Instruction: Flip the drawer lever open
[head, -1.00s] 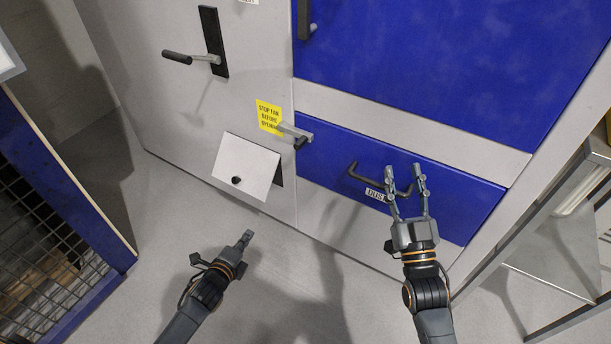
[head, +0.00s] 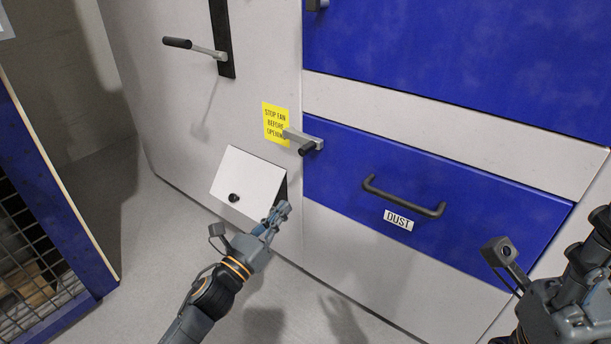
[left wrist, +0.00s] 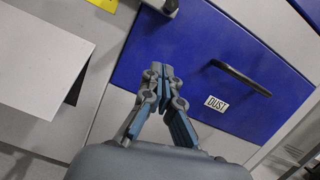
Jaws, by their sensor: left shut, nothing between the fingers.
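The drawer lever (head: 304,140) is a grey bar with a dark knob, mounted at the upper left corner of the blue drawer (head: 340,165), beside a yellow sign. In the left wrist view the lever's dark knob (left wrist: 170,7) shows at the top edge. The drawer has a black handle (head: 402,198) and a DUST label. My left gripper (head: 280,212) is shut and empty, below the lever and apart from it; it also shows in the left wrist view (left wrist: 158,82). My right arm shows at the lower right edge of the head view, its fingers out of frame.
A white flap box (head: 248,180) with a black knob juts from the panel just left of my left gripper. A long lever (head: 195,47) sticks out at the upper left. A blue-framed mesh cage (head: 70,215) stands at far left. The floor below the drawer is clear.

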